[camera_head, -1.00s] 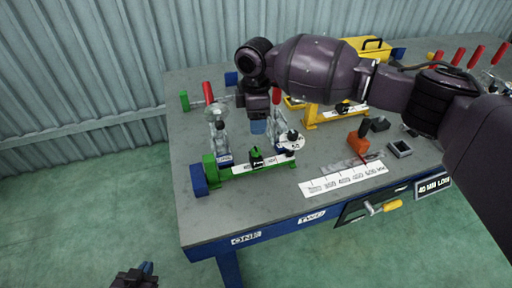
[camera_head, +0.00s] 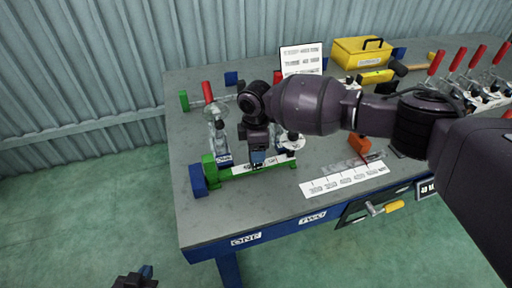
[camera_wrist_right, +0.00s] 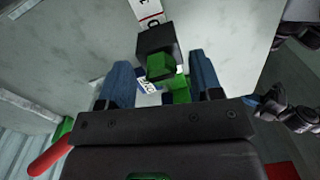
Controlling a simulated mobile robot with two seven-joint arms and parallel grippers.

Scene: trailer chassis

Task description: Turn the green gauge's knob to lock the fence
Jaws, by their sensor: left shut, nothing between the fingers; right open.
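The green gauge (camera_head: 211,170) lies near the left front of the table, with a white scale strip along its green rail. In the right wrist view, its black block (camera_wrist_right: 152,40) and a green knob-like piece (camera_wrist_right: 160,66) show between my right gripper's blue fingers (camera_wrist_right: 161,74). The fingers are open, with a gap on each side of the piece. In the head view my right gripper (camera_head: 257,160) points down over the middle of the gauge and hides the block. My left gripper (camera_head: 145,273) is shut and empty, low at the left, away from the table.
Red-handled clamps (camera_head: 208,95) stand behind the gauge. A ruler strip (camera_head: 345,180), an orange block (camera_head: 360,145) and a yellow-handled tool (camera_head: 385,208) are to the right. A yellow box (camera_head: 360,52) stands at the back. The table's front left surface is clear.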

